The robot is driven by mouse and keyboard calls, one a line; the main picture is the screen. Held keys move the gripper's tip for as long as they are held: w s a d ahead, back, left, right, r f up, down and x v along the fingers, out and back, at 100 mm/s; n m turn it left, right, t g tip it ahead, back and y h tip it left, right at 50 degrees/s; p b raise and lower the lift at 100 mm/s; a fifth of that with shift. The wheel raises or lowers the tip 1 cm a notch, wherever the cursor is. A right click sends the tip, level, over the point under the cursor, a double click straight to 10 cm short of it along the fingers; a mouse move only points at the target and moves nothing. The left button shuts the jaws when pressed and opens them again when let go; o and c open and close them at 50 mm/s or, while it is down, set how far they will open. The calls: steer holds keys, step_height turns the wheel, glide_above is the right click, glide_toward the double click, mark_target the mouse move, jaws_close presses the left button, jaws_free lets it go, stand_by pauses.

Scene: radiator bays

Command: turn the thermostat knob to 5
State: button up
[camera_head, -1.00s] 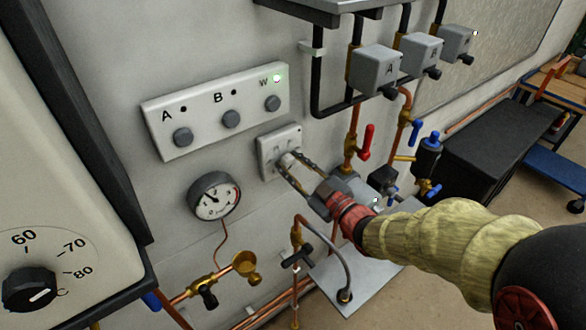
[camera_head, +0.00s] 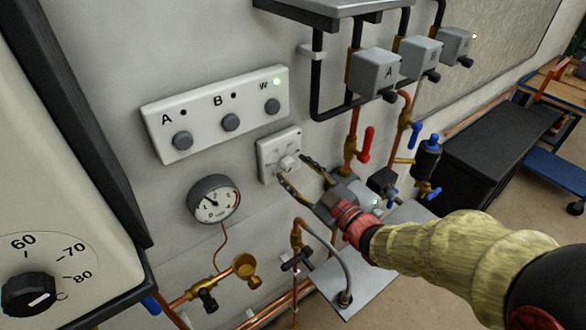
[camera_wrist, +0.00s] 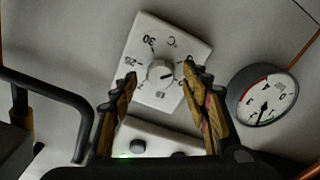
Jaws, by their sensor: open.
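The white thermostat plate (camera_head: 268,161) is on the wall below the button panel, with a small round white knob (camera_head: 287,163). In the wrist view the knob (camera_wrist: 160,72) has a dark mark on its right side. The plate (camera_wrist: 146,34) shows 30, 25 and °C around it; other scale numbers are too small or hidden, and I cannot read a 5. My gripper (camera_head: 294,170) is open and empty in front of the knob. In the wrist view its fingers (camera_wrist: 160,80) stand either side of the knob, apparently apart from it.
A button panel (camera_head: 215,112) is above the thermostat. A pressure gauge (camera_head: 214,200) is to its lower left; it also shows in the wrist view (camera_wrist: 263,96). Pipes with a red lever (camera_head: 366,143) stand close on the right. A boiler dial (camera_head: 29,294) is at far left.

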steer(key=v, duration=1)
steer(key=shift+d+f, duration=0.1)
steer(key=w+d+f+m+g+h, duration=0.2)
steer(key=d+f+m+h, duration=0.2)
steer(key=d+f+h, duration=0.35)
steer(key=s+d+f+m+g+h, duration=0.2)
steer(key=s+d+m, duration=0.1)
steer(key=d, duration=0.2)
steer(key=s+d+f+m+g+h, duration=0.2)
steer(key=d+f+h, duration=0.1)
steer(key=d, duration=0.3)
steer(key=s+a+r+m+g+y+b, duration=0.1)
steer(key=s+a+r+m+g, duration=0.15)
steer(key=s, duration=0.45)
steer(key=s+a+r+m+g, duration=0.2)
steer(key=s+a+r+g, duration=0.1)
steer(key=s, duration=0.5)
steer(key=a+r+t+y+b, duration=0.1)
steer(key=a+r+t, duration=0.1)
steer(key=r, duration=0.3)
steer(key=shift+a+r+n, duration=0.35)
steer(key=shift+a+n, duration=0.1)
steer(key=shift+a, duration=0.4)
